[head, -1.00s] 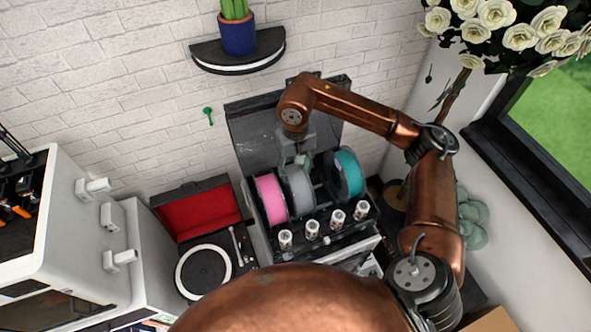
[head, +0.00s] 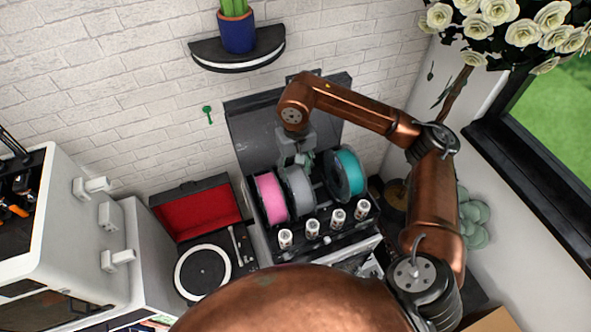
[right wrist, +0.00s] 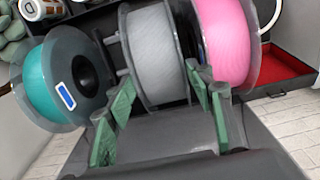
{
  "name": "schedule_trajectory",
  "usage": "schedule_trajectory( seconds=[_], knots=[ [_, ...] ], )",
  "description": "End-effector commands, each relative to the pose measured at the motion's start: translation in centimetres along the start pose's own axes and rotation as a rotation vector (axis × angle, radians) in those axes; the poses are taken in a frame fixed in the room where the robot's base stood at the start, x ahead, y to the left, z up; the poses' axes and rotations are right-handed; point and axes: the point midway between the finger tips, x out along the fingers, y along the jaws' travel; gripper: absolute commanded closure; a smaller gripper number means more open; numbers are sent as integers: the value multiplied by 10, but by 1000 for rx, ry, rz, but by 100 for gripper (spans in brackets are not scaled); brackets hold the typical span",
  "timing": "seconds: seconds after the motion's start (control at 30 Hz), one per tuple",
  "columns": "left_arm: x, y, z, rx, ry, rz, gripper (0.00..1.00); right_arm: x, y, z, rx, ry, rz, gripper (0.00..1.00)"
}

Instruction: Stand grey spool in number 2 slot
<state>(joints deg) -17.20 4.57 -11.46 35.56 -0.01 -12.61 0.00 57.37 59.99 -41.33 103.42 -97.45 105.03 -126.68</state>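The grey spool (head: 297,191) stands upright on the black rack (head: 318,240), between the pink spool (head: 271,198) and the teal spool (head: 345,173). It lines up roughly with the second white marker (head: 311,229) from the left; the markers' numbers are too small to read. My right gripper (head: 299,160) is at the grey spool's upper back edge. In the right wrist view its green fingers (right wrist: 160,90) are spread on either side of the grey spool (right wrist: 157,50), with slim gaps showing; contact at the tips cannot be told. My left gripper is out of view.
The pink spool (right wrist: 222,40) is close beside one finger; the teal spool (right wrist: 58,85) is farther off on the other side. A raised dark lid (head: 255,130) stands behind the rack. A turntable (head: 203,271) with a red-lined lid is at left.

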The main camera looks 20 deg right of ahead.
Motion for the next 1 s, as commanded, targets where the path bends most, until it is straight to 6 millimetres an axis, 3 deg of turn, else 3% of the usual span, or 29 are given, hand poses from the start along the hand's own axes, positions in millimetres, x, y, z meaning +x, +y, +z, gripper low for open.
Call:
schedule_trajectory(
  seconds=[0.23,0.57,0.77,1.0],
  knots=[
    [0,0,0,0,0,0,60,0,0,0,0,0,0,34],
    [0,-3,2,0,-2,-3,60,0,0,0,0,-2,2,33],
    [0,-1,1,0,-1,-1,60,-27,0,-1,1,3,1,33],
    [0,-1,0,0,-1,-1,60,-78,0,-1,1,3,0,33]
  ],
)
